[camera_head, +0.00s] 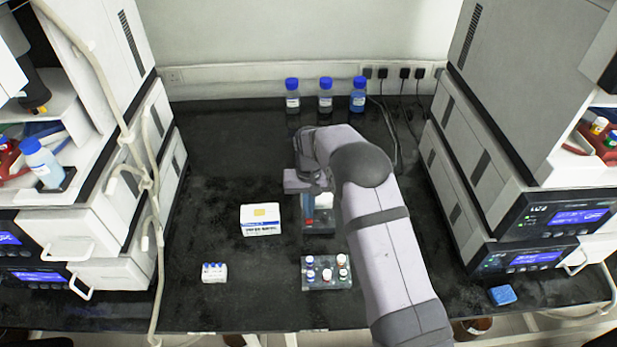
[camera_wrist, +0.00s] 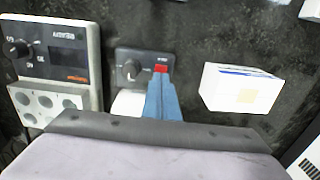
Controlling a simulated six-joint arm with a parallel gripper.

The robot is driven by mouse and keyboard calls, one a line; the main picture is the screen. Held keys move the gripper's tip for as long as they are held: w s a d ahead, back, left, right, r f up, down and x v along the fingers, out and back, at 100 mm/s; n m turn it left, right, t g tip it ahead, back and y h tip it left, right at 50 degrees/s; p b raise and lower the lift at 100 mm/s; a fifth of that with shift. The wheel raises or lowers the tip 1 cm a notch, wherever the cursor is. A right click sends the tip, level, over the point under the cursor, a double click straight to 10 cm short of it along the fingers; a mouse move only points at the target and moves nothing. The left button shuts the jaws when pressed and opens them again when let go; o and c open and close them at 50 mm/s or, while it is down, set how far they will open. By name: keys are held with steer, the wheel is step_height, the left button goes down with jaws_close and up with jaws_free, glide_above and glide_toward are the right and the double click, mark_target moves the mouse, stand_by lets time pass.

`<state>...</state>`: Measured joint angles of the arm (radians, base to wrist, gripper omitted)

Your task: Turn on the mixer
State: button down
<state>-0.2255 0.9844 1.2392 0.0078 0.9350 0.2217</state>
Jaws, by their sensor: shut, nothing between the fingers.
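The mixer is a small dark grey unit with a round knob and a red switch; its front panel (camera_wrist: 133,62) shows in the wrist view. A pale part lies partly behind my fingers. In the head view the mixer (camera_head: 320,229) stands mid-bench, partly hidden by my arm. My gripper (camera_wrist: 162,76) is shut and empty, pointing down at the mixer. Its fingertips are right at the red switch (camera_wrist: 160,69), overlapping its edge; I cannot tell whether they touch. In the head view my gripper (camera_head: 308,218) is over the mixer's left side.
A white box (camera_head: 261,221) stands left of the mixer. A vial rack (camera_head: 326,285) and a small white rack (camera_head: 214,273) are nearer the front. Three blue-capped bottles (camera_head: 325,96) stand at the back. A device with a display (camera_wrist: 70,50) is beside the mixer in the wrist view.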

step_height(320, 180, up, 13)
steer(key=w, duration=0.3)
steer(key=shift+f+b, duration=0.15)
steer(key=shift+b, duration=0.25)
steer(key=c, duration=2.4)
jaws_free()
steer(key=shift+r, duration=0.55)
steer(key=shift+c, duration=0.2)
steer(key=o, duration=0.5)
steer(key=shift+c, duration=0.2)
step_height(320, 180, up, 4)
steer(key=a+t+b, duration=0.2)
steer(key=a+b, duration=0.1)
steer(key=s+d+f+n+g, duration=0.1)
steer(key=s+d+f, duration=0.1)
steer(key=s, duration=0.5)
steer(key=s+d+f+t+h+b, duration=0.1)
steer(key=s+d+f, duration=0.15)
steer(key=f, duration=0.25)
steer(key=s+d+f, duration=0.1)
steer(key=s+f, duration=0.2)
steer(key=f, duration=0.2)
steer(key=w+a+t, duration=0.1)
steer(key=w, duration=0.1)
steer(key=w+a+m+t+y, duration=0.1)
steer(key=w, duration=0.1)
steer(key=shift+a+r+t, duration=0.15)
steer(key=shift+a+t, duration=0.05)
steer(key=shift+t, duration=0.2)
